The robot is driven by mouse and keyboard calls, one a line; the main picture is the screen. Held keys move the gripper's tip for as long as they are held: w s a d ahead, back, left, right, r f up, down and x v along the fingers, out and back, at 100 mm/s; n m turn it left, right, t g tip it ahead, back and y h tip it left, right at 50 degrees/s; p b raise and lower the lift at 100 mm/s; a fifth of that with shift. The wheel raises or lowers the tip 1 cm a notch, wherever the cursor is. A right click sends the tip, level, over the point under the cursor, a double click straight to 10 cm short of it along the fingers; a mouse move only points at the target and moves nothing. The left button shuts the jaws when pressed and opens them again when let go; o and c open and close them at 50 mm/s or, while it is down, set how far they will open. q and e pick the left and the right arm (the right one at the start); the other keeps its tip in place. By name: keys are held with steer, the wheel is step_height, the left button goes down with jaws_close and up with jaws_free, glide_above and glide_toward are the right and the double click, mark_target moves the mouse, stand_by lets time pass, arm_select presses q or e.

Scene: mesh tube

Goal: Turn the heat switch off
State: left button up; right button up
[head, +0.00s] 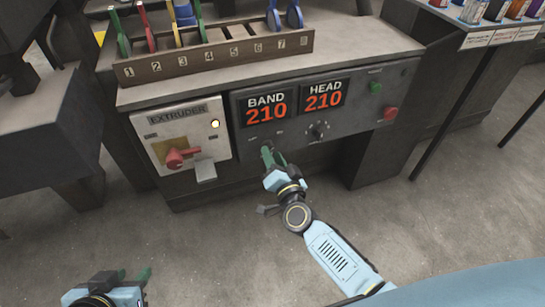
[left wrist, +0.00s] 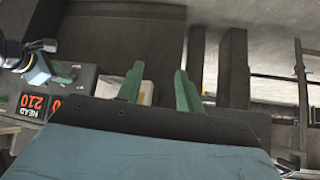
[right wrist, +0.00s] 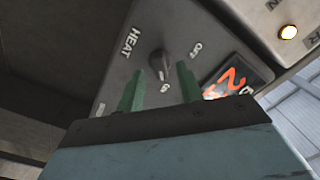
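The heat switch (right wrist: 157,62) is a small dark knob on the grey control panel (head: 354,106). In the right wrist view, HEAT, OFF and ON labels surround it. My right gripper (head: 267,153) is at the panel below the BAND display and hides the switch in the head view. In the right wrist view its green fingers (right wrist: 160,75) are apart, with the knob seen between their tips; I cannot tell whether they touch it. My left gripper (head: 128,274) is low at the bottom left, open and empty, away from the panel; its fingers show in the left wrist view (left wrist: 158,80).
Another knob (head: 318,130) sits under the HEAD display. Green (head: 376,87) and red (head: 390,113) buttons are at right. A numbered rack (head: 215,55) stands above.

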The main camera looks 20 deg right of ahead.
arm_select(q)
steer(key=shift+w+d+r+t, duration=0.25)
steer(key=shift+w+r+t, duration=0.2)
steer(key=shift+w, duration=0.1)
arm_select(e)
steer(key=shift+w, duration=0.6)
steer(key=shift+c, duration=0.3)
jaws_close()
